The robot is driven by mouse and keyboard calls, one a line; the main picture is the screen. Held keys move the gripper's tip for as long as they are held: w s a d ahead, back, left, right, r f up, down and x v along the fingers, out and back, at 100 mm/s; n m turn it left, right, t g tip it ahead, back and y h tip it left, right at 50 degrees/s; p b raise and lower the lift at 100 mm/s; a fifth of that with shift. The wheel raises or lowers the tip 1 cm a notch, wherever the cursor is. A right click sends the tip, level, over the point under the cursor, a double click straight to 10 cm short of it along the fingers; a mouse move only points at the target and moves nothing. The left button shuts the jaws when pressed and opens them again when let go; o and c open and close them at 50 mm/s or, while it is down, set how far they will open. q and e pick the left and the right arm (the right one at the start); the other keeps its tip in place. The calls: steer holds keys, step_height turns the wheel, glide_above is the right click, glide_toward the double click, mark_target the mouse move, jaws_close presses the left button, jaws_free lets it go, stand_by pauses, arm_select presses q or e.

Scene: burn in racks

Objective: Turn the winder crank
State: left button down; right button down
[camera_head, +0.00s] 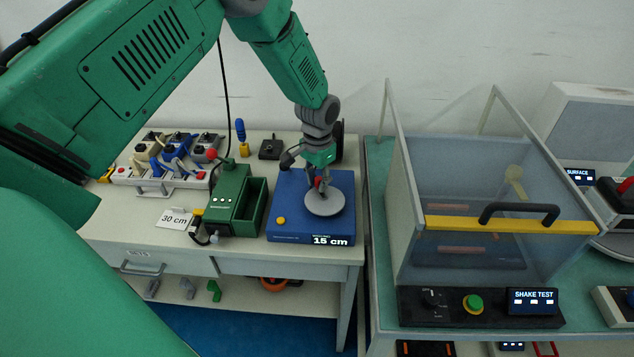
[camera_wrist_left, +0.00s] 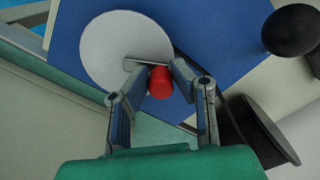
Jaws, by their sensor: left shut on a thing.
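The winder is a blue box (camera_head: 290,228) with a display reading 15 cm, a yellow button (camera_head: 281,220) and a grey disc (camera_head: 325,203) on top. The disc also shows in the left wrist view (camera_wrist_left: 105,45). A red crank knob (camera_wrist_left: 160,83) sits between the fingers of my left gripper (camera_wrist_left: 156,72), which is shut on it. In the head view my left gripper (camera_head: 319,183) reaches down over the disc and partly hides the knob. My right gripper is in neither view.
A green machine (camera_head: 233,200) with a red-knobbed lever stands left of the winder, beside a 30 cm card (camera_head: 174,218). A black reel (camera_wrist_left: 262,130) is close behind the gripper. Right is a clear-walled shake test box (camera_head: 480,260).

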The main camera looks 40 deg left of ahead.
arm_select(q)
steer(key=shift+w, duration=0.15)
stand_by(0.3)
steer(key=c, duration=1.5)
jaws_free()
steer(key=shift+c, duration=0.2)
steer(key=shift+o, duration=0.6)
steer(key=shift+a+f, duration=0.1)
steer(key=shift+a, duration=0.05)
steer(key=shift+r, duration=0.3)
step_height(320, 180, up, 11)
steer(key=shift+w+r, duration=0.1)
